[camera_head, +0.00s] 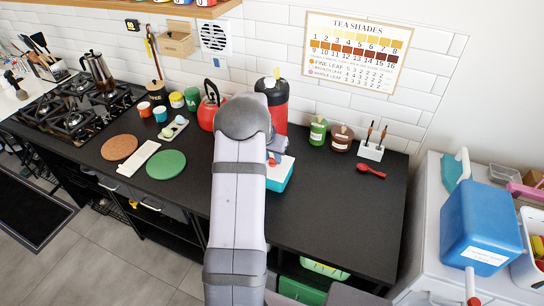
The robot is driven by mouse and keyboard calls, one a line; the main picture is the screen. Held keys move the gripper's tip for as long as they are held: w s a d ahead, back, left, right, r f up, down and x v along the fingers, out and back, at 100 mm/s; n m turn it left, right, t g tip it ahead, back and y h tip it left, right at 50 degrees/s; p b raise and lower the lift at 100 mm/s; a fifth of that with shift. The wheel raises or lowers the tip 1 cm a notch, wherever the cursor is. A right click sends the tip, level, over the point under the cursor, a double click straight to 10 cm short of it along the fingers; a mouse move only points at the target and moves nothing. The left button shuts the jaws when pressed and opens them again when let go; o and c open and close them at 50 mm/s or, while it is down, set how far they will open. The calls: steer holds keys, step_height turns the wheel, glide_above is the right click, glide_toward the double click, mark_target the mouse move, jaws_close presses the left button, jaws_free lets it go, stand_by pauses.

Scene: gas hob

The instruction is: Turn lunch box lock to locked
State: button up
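A box with a teal body and white lid (283,175), which looks like the lunch box, sits on the black counter. My arm covers its left part. No lock can be made out on it. The end of my arm is over the box, and a small part of my gripper (273,157) shows at the arm's right edge by the lid. Its fingers are hidden, so I cannot tell whether it touches the box or is open or shut.
A red kettle (207,112) and a red and black flask (275,104) stand behind my arm. Green and brown jars (318,131) and a red spoon (371,171) are to the right. The counter's right front is clear. A large blue box (478,225) stands on the side surface.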

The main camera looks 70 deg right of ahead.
steer(key=c, duration=0.5)
